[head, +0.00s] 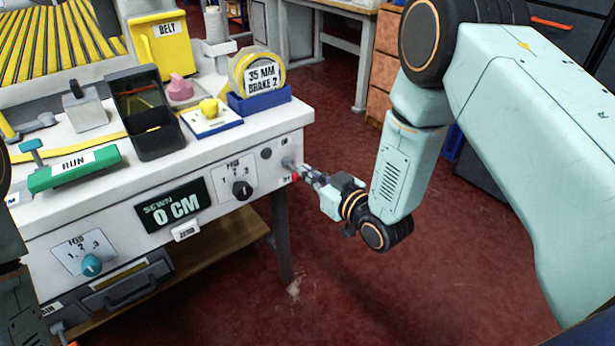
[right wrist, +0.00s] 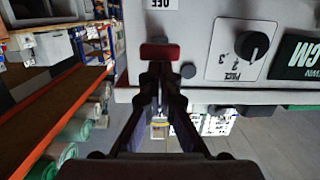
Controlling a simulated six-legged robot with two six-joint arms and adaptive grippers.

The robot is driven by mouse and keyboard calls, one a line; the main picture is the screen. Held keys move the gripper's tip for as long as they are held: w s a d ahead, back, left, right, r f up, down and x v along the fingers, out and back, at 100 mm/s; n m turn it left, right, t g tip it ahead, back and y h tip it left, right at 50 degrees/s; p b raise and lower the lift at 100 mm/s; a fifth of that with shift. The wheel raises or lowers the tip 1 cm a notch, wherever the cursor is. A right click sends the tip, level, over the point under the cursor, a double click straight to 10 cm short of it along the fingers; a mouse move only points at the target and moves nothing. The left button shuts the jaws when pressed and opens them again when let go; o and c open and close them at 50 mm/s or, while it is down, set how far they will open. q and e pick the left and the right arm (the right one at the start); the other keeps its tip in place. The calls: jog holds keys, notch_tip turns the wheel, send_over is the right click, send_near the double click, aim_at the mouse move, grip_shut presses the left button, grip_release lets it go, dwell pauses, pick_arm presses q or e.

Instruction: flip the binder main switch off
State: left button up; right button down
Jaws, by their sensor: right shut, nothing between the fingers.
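The main switch is on the right end of the binder's white front panel. Its red tip (head: 296,177) shows in the head view, and a red bar (right wrist: 160,51) lies just ahead of my fingertips in the right wrist view. The lever's position is unclear.
Left of the switch are a black dial (head: 242,190) and the SEWN 0 CM display (head: 174,207). A blue tape holder (head: 260,101) stands on the binder's table above. Red floor (head: 400,290) lies open to the right. A shelf (right wrist: 60,120) shows in the wrist view.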

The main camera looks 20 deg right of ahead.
pick_arm(q)
notch_tip(320, 180, down, 2)
jog(key=shift+b, duration=0.6)
pick_arm(e)
notch_tip(320, 180, down, 4)
jog(key=shift+s+r+t, duration=0.1)
jog(key=shift+t, duration=0.2)
jog(key=shift+s+f, duration=0.15)
jog(key=shift+f, duration=0.1)
pick_arm(q)
jog(key=shift+r, duration=0.1)
pick_arm(e)
jog(key=shift+r, duration=0.15)
